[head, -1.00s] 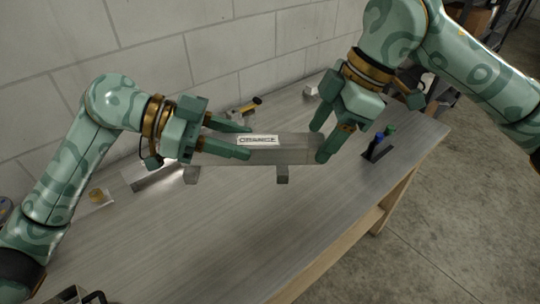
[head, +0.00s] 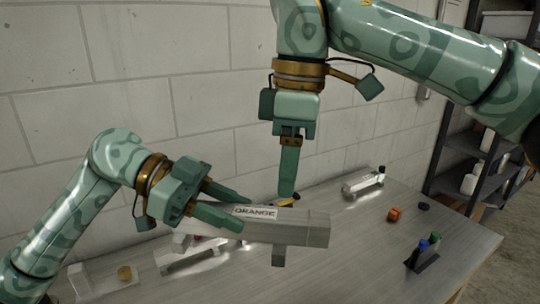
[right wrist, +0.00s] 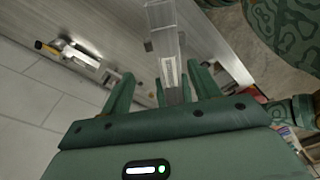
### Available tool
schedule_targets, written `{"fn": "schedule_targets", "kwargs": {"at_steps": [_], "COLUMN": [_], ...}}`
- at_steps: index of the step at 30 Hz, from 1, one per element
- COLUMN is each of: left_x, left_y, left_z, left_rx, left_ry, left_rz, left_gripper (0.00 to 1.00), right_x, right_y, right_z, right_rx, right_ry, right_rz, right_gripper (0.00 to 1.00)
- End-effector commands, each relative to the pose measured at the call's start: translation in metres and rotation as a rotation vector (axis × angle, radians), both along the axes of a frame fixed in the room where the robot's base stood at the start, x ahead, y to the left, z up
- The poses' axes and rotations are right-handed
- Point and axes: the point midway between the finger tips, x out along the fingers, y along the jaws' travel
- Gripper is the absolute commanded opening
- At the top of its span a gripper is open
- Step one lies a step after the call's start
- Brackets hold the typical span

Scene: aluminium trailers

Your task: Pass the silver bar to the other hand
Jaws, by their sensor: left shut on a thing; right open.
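The silver bar (head: 285,229), a long grey block with an "ORANGE" label, is held above the bench in the head view. My left gripper (head: 243,208) is shut on its left part, and the right end sticks out free. My right gripper (head: 288,178) points down at the bar from above and behind its middle. Its fingers overlap in the head view. In the right wrist view the right gripper (right wrist: 162,92) has its fingers apart, and the bar (right wrist: 163,30) runs between their directions. Whether they touch it is unclear.
The bench (head: 345,260) lies below. A block wall (head: 200,80) stands behind, and a shelf (head: 475,150) at the right.

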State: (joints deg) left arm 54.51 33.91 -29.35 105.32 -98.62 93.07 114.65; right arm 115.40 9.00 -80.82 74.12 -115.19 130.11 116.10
Motion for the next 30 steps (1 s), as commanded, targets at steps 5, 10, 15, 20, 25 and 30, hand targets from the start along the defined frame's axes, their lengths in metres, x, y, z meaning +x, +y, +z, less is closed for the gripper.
{"fn": "schedule_targets", "kwargs": {"at_steps": [5,10,15,20,25,30], "left_x": [0.0,0.0,0.0,0.0,0.0,0.0], "left_y": [0.0,0.0,0.0,0.0,0.0,0.0], "left_z": [0.001,0.0,0.0,0.001,0.001,0.002], "left_rx": [-0.001,-0.001,-0.001,-0.001,-0.001,-0.004], "left_ry": [-0.001,-0.001,-0.001,-0.001,-0.002,-0.004], "left_rz": [0.0,0.0,0.0,0.0,-0.001,-0.001], "left_gripper": [0.02,0.02,0.02,0.02,0.02,0.02], "right_x": [-0.009,-0.01,-0.011,-0.011,-0.011,-0.011], "right_y": [0.022,0.024,0.024,0.023,0.024,0.023], "right_z": [0.013,-0.005,-0.041,-0.073,-0.095,-0.105], "right_rx": [-0.079,-0.089,-0.087,-0.085,-0.086,-0.087], "right_ry": [-0.012,-0.009,-0.008,-0.009,-0.011,-0.012], "right_rz": [-0.036,-0.039,-0.038,-0.039,-0.039,-0.039], "right_gripper": [0.62,0.62,0.62,0.62,0.62,0.62]}}
